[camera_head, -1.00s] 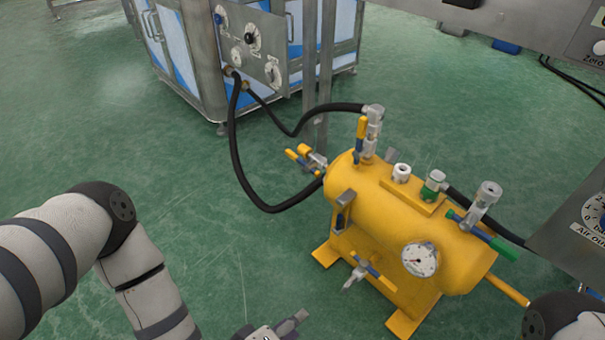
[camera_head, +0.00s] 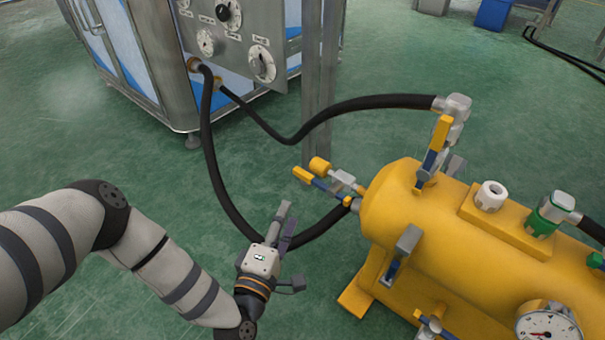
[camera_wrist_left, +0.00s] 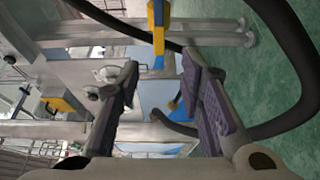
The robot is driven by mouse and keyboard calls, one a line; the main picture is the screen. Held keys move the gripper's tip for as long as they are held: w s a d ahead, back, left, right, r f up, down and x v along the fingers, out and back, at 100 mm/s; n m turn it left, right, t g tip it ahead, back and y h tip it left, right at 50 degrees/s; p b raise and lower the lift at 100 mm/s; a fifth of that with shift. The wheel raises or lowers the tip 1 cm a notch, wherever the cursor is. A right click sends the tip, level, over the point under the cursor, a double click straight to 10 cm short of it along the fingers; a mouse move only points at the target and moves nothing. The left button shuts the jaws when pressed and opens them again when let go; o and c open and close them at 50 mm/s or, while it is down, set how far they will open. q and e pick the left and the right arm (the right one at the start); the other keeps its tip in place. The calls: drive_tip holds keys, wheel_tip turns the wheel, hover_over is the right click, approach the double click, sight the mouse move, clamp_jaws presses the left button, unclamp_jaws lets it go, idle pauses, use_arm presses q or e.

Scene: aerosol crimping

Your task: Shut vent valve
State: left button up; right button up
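A yellow tank (camera_head: 465,235) stands at the right in the head view with several valves. No label shows which is the vent valve. On its left end a valve has a yellow-and-blue lever (camera_head: 307,176) pointing up-left. Another yellow lever (camera_head: 437,135) stands nearly upright on top of the tank. My left gripper (camera_head: 285,222) is left of the tank, below and left of the end valve, and apart from it. In the left wrist view its fingers (camera_wrist_left: 160,68) are spread and empty; a yellow-and-blue lever (camera_wrist_left: 158,28) shows beyond them. My right gripper is out of view.
A black hose (camera_head: 208,150) runs from the steel cabinet's panel (camera_head: 235,40) down behind my left gripper to the tank's end. A second hose (camera_head: 350,103) arches to the tank top. A steel post (camera_head: 318,80) stands behind. Green floor at left is open.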

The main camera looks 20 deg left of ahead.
sight(302, 178)
use_arm(q)
drive_tip(key=w+b, duration=0.4)
drive_tip(key=w, duration=0.7)
drive_tip(key=shift+w+a, duration=0.15)
drive_tip(key=shift+w, duration=0.05)
drive_tip(key=shift+w+r, duration=0.1)
drive_tip(key=shift+w, duration=0.2)
drive_tip(key=shift+c, duration=0.3)
clamp_jaws()
